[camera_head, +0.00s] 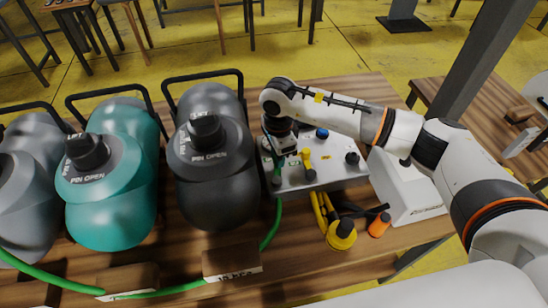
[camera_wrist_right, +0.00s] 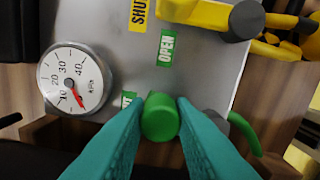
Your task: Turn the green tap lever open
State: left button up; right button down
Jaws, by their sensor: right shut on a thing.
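The green tap lever (camera_wrist_right: 160,117) shows in the right wrist view as a round green end between my fingertips. My right gripper (camera_wrist_right: 160,122) has teal fingers, one on each side of it, shut on it. In the head view my right gripper (camera_head: 277,172) reaches down at the left edge of the grey metal panel (camera_head: 325,178). There the lever is mostly hidden by the gripper. My left gripper is not in view.
A pressure gauge (camera_wrist_right: 75,80) with a red needle sits left of the lever. A yellow lever (camera_head: 306,158) stands near it. A dark grey tank (camera_head: 212,170) is close on the left, beside a teal tank (camera_head: 105,190). A green hose (camera_head: 270,235) runs below.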

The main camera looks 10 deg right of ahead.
jog(key=m, duration=0.1)
jog(key=d+m+b, duration=0.1)
jog(key=m, duration=0.1)
jog(key=s+d+m+b, duration=0.1)
jog(key=shift+m, duration=0.3)
jog(key=shift+s+d+r+m+b, duration=0.1)
jog(key=shift+s+d+m+b, duration=0.25)
jog(key=shift+m+b, duration=0.45)
jog(key=shift+s+d+m+b, duration=0.2)
jog(key=shift+s+m+b, duration=0.15)
jog(key=shift+m, duration=0.85)
jog(key=c, duration=1.2)
grip_release()
jog(key=shift+c, duration=0.2)
notch_tip(320, 180, up, 12)
jog(key=b, duration=0.2)
jog(key=shift+s, duration=0.15)
